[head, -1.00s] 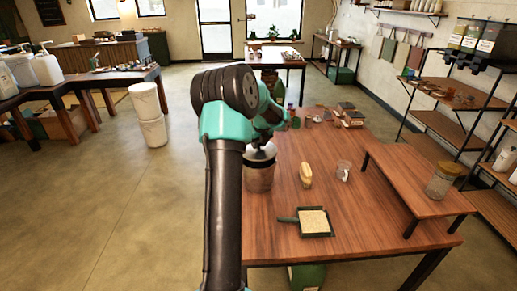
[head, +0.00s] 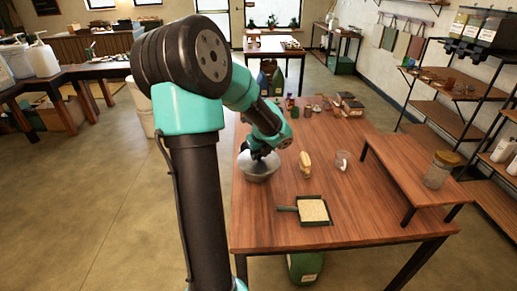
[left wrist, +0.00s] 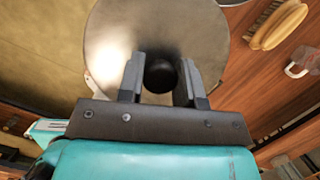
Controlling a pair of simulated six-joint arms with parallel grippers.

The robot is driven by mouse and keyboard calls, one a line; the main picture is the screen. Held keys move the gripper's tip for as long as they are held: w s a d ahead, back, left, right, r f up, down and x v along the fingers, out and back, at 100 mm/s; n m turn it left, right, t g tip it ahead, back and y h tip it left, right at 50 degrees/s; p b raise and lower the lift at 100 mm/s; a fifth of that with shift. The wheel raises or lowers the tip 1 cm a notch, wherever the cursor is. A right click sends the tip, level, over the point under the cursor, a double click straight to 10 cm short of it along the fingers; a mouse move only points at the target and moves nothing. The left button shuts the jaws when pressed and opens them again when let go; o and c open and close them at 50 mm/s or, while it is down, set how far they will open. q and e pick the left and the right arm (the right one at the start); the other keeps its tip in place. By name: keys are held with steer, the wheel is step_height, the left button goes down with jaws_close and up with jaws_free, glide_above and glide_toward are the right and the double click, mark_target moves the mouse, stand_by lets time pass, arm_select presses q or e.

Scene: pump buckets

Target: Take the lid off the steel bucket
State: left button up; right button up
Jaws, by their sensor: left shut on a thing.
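The steel lid (head: 258,170) is a silver disc at the left edge of the wooden table in the head view. My left gripper (head: 263,153) is above its middle. In the left wrist view the lid (left wrist: 160,30) fills the upper middle, and its round black knob (left wrist: 160,76) sits between the two fingers of my left gripper (left wrist: 161,84), which is shut on it. The bucket's body is hidden below the lid, so I cannot tell how far apart lid and bucket are. My right gripper is in neither view.
A raised wooden shelf (head: 400,180) holds a jar (head: 440,170). Several small items stand at the back.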

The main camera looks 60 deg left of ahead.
arm_select(q)
steer(key=shift+r, duration=0.1)
stand_by(0.6)
steer(key=shift+r, duration=2.65)
steer(key=shift+d, duration=0.1)
steer(key=w+d+f+n+g, duration=0.1)
steer(key=w+d+f+n, duration=0.25)
steer(key=w+d, duration=0.5)
steer(key=w+d+f+n+g, duration=0.1)
steer(key=w+d+f+n, duration=0.25)
steer(key=w+d, duration=0.55)
steer(key=w+d+f+n, duration=0.1)
steer(key=w+d+n, duration=0.1)
steer(key=d, duration=0.6)
steer(key=w+d+f+n+g+h, duration=0.1)
steer(key=w+d+f+n, duration=0.1)
steer(key=d, duration=0.7)
steer(key=w+d+f+n+h, duration=0.1)
steer(key=w+d+n, duration=0.3)
steer(key=d, duration=0.4)
steer(key=shift+w+d+f, duration=0.25)
steer(key=shift+w+f, duration=0.25)
steer(key=shift+f, duration=0.1)
